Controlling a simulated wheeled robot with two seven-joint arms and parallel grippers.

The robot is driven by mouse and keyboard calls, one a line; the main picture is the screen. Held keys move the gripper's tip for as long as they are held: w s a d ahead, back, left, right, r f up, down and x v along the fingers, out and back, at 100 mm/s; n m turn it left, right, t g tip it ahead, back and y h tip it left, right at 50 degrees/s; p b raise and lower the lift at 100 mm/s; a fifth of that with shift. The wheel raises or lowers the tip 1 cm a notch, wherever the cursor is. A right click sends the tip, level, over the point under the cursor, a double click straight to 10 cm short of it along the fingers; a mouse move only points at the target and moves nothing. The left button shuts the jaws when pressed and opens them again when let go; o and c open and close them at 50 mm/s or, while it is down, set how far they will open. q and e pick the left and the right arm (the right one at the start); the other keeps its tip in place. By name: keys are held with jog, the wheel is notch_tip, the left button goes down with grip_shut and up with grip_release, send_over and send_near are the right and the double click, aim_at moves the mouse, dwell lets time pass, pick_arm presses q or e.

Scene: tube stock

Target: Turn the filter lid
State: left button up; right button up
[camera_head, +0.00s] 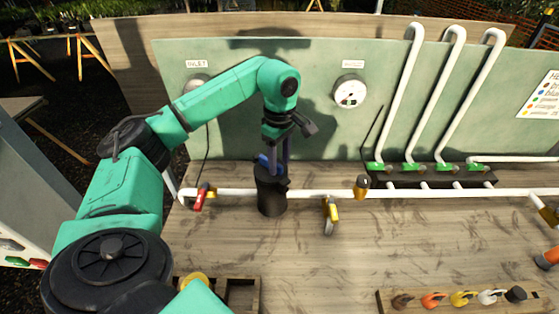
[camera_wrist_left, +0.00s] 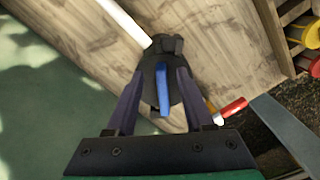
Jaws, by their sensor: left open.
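The filter is a black cylinder (camera_head: 271,200) standing upright on the white pipe line at the back of the wooden bench. Its black lid with a blue bar (camera_head: 264,160) is on top; the blue bar also shows clearly in the left wrist view (camera_wrist_left: 162,88). My left gripper (camera_head: 276,158) points down at the lid from above. In the left wrist view its two purple-grey fingers (camera_wrist_left: 160,80) are apart, one on each side of the blue bar. I cannot tell whether the fingers touch the lid. My right gripper is not in view.
A red-handled valve (camera_head: 200,198) is left of the filter and a yellow-handled valve (camera_head: 331,212) right of it. A round gauge (camera_head: 349,91) is on the green back panel. A wooden rack (camera_head: 440,300) with coloured pieces lies at front right. The middle bench is clear.

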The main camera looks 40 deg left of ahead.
pick_arm(q)
jog(key=shift+s+d+f, duration=0.15)
jog(key=shift+s+f, duration=0.05)
jog(key=shift+f, duration=0.1)
jog(key=shift+w, duration=0.1)
grip_shut()
jog(key=shift+w+r+n+p, duration=0.15)
jog(key=shift+n+p, duration=0.3)
jog(key=shift+n, duration=0.45)
jog(key=shift+w+n, duration=0.25)
jog(key=shift+n, duration=0.55)
jog(key=shift+w+n+p, duration=0.15)
jog(key=shift+n+p, duration=0.2)
jog(key=shift+n, duration=0.15)
jog(key=shift+a+f, duration=0.2)
jog(key=shift+w+r+n, duration=0.1)
jog(key=shift+n, duration=0.5)
jog(key=shift+w+a+n, duration=0.1)
jog(key=shift+n, duration=0.2)
grip_release()
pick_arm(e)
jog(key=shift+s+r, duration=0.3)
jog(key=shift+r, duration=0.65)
